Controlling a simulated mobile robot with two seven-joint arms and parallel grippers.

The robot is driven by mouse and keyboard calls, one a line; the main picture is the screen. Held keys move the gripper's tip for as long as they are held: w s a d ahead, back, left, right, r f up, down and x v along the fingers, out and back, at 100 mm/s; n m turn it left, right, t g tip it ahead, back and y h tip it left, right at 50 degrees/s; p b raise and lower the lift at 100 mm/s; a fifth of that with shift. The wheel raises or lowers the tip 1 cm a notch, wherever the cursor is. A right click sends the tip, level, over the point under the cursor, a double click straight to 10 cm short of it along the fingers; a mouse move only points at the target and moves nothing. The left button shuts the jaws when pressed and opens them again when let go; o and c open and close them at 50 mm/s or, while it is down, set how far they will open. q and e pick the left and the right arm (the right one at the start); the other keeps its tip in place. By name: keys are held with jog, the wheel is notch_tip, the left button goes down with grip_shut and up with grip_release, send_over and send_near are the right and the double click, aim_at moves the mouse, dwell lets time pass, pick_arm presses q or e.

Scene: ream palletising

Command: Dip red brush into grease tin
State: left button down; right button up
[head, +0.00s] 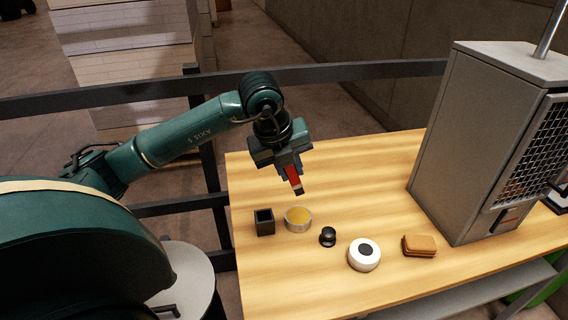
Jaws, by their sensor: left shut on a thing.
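My left gripper (287,166) is shut on the red brush (294,178), which points down with its dark tip lowest and tilts slightly. The brush is in the air above the table, a little behind the grease tin as seen in the head view. The grease tin (309,226) is a low, round, open metal tin with yellow grease inside, standing on the wooden table (330,175). The brush tip and the tin are apart in the picture. The upper part of the brush is hidden by the gripper. My right gripper is not in view.
A black square cup (264,222) stands just left of the tin. To its right are a small black knob (328,237), a white round object (364,254) and brown pads (419,245). A large grey heater-like box (460,130) blocks the right side. A dark rail (340,72) runs behind.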

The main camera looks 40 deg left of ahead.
pick_arm(q)
jog(key=shift+f+b, duration=0.35)
jog(key=shift+f, duration=0.2)
notch_tip(320, 180, down, 4)
jog(key=shift+r+b, duration=0.25)
jog(key=shift+b, duration=0.95)
jog(key=shift+f, duration=0.35)
jog(key=shift+f+b, duration=0.35)
jog(key=shift+b, duration=0.05)
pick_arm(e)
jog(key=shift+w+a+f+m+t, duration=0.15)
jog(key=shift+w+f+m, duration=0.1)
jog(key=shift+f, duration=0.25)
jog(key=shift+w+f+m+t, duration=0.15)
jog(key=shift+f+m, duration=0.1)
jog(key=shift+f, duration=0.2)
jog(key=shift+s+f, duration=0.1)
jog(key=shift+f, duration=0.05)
pick_arm(q)
jog(key=shift+f+b, duration=0.55)
jog(key=shift+b, duration=0.05)
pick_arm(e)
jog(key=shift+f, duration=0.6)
